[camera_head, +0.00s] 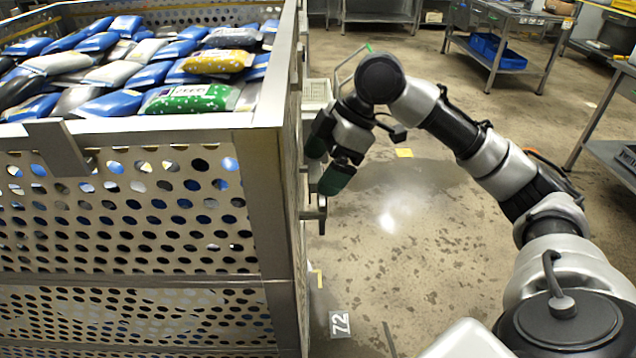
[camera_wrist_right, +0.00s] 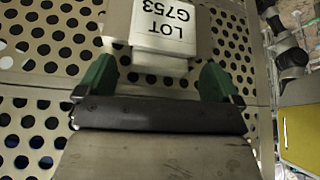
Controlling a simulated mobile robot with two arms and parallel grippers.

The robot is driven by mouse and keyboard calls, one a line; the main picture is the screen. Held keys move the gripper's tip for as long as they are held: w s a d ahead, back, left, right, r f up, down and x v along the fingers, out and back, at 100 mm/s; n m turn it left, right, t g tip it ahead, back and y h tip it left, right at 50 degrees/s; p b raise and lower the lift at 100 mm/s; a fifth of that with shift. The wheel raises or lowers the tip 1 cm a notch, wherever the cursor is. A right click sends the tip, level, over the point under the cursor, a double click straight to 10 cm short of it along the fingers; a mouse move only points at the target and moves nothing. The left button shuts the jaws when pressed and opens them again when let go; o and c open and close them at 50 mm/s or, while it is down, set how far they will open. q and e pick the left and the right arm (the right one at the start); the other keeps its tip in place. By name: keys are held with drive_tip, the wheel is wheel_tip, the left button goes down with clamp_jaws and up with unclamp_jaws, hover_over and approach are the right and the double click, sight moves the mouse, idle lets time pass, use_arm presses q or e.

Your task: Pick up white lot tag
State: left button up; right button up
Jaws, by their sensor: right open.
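The white lot tag (camera_wrist_right: 160,24), printed "LOT G753", shows at the top middle of the right wrist view, against the perforated metal wall of the basket (camera_wrist_right: 52,58). My right gripper (camera_wrist_right: 158,68) is open, its green fingertips apart to the left and right of the tag's lower part. I cannot tell whether they touch it. In the head view my right gripper (camera_head: 327,160) is beside the right side of the basket (camera_head: 262,190). The tag is hidden there. My left gripper is not in view.
Blue, white, yellow and green pouches (camera_head: 190,98) fill the basket. The floor (camera_head: 410,230) to its right is mostly clear, with a "72" marker (camera_head: 340,324). A metal table (camera_head: 510,20) with blue bins stands at the back right.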

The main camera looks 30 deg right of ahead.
drive_tip(key=shift+a+f, duration=0.1)
drive_tip(key=shift+f, duration=0.05)
drive_tip(key=c, duration=1)
